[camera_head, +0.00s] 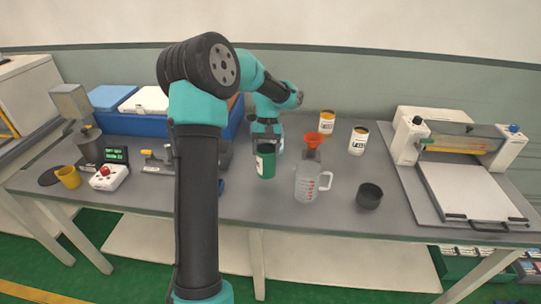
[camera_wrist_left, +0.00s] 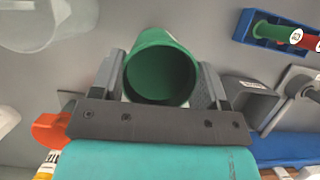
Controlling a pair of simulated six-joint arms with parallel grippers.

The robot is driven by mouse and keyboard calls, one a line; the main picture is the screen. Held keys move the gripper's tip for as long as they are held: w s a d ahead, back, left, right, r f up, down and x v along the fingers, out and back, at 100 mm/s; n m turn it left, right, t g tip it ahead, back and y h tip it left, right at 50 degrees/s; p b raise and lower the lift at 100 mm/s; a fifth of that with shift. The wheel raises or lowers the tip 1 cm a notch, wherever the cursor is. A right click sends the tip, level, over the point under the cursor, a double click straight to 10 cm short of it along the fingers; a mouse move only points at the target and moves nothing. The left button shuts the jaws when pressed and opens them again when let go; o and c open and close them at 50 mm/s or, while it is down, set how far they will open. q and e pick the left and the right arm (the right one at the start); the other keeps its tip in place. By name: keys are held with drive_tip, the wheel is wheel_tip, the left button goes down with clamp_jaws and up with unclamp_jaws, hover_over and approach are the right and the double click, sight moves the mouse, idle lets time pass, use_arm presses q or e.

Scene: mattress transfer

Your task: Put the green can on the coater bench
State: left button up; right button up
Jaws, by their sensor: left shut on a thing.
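The green can (camera_head: 266,164) has a white label and shows beneath my left gripper (camera_head: 267,142) near the middle of the table. In the left wrist view, the can (camera_wrist_left: 160,68) sits between both fingers of my left gripper (camera_wrist_left: 162,84), which is shut on it. Its open round end faces the camera. I cannot tell whether its base touches the table. The coater bench (camera_head: 467,190), with a pale flat plate and a roller at the back, stands at the right. My right gripper is not in view.
A clear measuring jug (camera_head: 308,184) stands just right of the can, with an orange funnel (camera_head: 313,140) behind. A blue box (camera_head: 150,123) is at left.

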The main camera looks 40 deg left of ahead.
use_arm(q)
drive_tip(key=w+a+f, duration=0.1)
drive_tip(key=w+a, duration=0.6)
drive_tip(key=a, duration=0.1)
drive_tip(key=shift+w+a, duration=0.15)
idle(0.4)
drive_tip(key=shift+w+a+f, duration=0.1)
drive_tip(key=shift+a+f, duration=0.05)
drive_tip(key=shift+f, duration=0.75)
drive_tip(key=shift+w+a+f, duration=0.1)
drive_tip(key=shift+f, duration=0.8)
drive_tip(key=shift+f, duration=0.1)
drive_tip(key=o, duration=1.5)
drive_tip(key=v, duration=1.2)
